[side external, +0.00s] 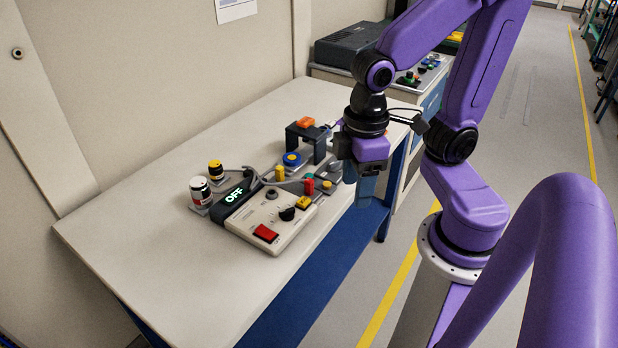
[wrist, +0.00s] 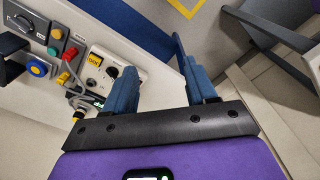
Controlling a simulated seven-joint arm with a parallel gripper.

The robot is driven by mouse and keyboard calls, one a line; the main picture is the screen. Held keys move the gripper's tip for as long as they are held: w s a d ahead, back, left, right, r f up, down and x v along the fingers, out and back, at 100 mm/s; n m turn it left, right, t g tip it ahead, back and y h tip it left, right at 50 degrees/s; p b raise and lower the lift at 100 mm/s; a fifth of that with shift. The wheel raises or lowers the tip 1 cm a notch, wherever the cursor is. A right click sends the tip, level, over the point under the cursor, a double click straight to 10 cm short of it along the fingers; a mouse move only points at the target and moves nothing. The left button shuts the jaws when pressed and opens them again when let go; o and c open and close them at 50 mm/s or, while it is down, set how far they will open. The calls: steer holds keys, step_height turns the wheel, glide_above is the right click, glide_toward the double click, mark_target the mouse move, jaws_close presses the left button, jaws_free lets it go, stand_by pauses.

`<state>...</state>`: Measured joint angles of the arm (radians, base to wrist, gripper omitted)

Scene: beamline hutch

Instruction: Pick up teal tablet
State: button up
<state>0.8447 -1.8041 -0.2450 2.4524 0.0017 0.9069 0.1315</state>
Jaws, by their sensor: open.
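I cannot make out a teal tablet in either view. My gripper (side external: 367,190) hangs pointing down near the table's right front edge, beside the cluster of controls. In the wrist view my gripper (wrist: 158,70) has its two blue fingers spread apart with nothing seen between them. In that view, part of the control box lies beside the left finger, and blue table structure and grey floor show beyond the fingers.
The table's left side is clear.

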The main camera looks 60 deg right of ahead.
steer(key=w+d+m, duration=0.1)
steer(key=w+m, duration=0.6)
steer(key=w, duration=0.2)
steer(key=m, duration=2)
glide_above(308, 176)
steer(key=f, duration=1.5)
steer(key=shift+w+a+f, duration=0.15)
steer(key=shift+a+f, duration=0.05)
steer(key=shift+f, duration=0.15)
steer(key=shift+d+f, duration=0.15)
steer(key=shift+f, duration=1.2)
steer(key=shift+d+f, duration=0.1)
steer(key=shift+f, duration=1.2)
jaws_close()
